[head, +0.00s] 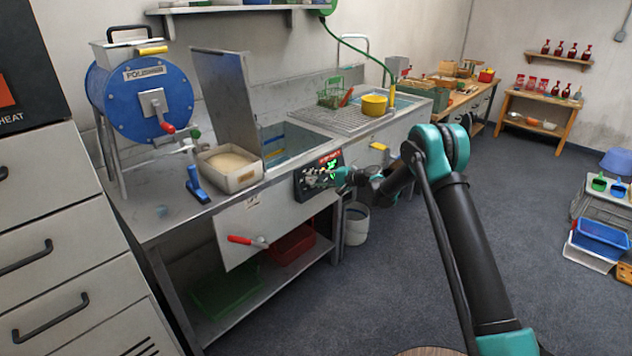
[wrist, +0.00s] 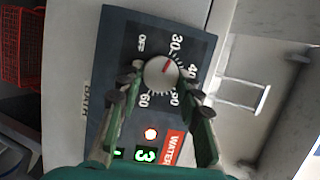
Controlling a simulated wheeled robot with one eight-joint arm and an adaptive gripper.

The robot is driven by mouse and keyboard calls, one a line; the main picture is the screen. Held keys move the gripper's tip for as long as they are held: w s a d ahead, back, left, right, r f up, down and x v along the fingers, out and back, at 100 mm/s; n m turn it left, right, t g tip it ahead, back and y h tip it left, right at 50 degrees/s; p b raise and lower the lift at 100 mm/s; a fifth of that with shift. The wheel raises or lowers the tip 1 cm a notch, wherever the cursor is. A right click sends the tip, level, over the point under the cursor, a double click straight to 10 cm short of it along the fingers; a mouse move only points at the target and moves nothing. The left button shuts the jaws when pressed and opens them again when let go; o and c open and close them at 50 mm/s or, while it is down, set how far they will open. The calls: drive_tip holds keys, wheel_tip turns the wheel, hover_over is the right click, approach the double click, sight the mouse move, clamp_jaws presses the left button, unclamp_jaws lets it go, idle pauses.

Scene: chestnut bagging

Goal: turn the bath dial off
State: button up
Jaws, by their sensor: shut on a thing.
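The bath dial (wrist: 160,75) is a round grey knob with a red pointer mark on a dark control panel (wrist: 118,45). Its mark points to the upper right, between the 30 and 40 labels and away from OFF. My gripper (wrist: 161,82) is closed around the knob, one finger on each side.
A bin of pale material (head: 230,168) stands left of the bath, near the blue polisher drum (head: 140,95). A red-handled lever (head: 247,241) sticks out below the panel. A white bucket (head: 356,222) stands under the bench.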

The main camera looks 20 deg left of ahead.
drive_tip(key=n+h, duration=0.1)
drive_tip(key=n, duration=0.2)
drive_tip(key=n+h, duration=0.1)
drive_tip(key=n, duration=0.2)
drive_tip(key=shift+s+r, duration=0.1)
drive_tip(key=shift+r, duration=0.05)
drive_tip(key=n, duration=0.2)
drive_tip(key=n+t+h, duration=0.1)
drive_tip(key=n, duration=0.1)
drive_tip(key=shift+s+a+r+n+h, duration=0.1)
drive_tip(key=shift+a+n+h, duration=0.05)
drive_tip(key=shift+n+h, duration=0.15)
idle(0.5)
drive_tip(key=o, duration=1.2)
drive_tip(key=shift+c, duration=0.2)
drive_tip(key=shift+r, duration=0.1)
drive_tip(key=v, duration=1.2)
drive_tip(key=shift+s, duration=0.1)
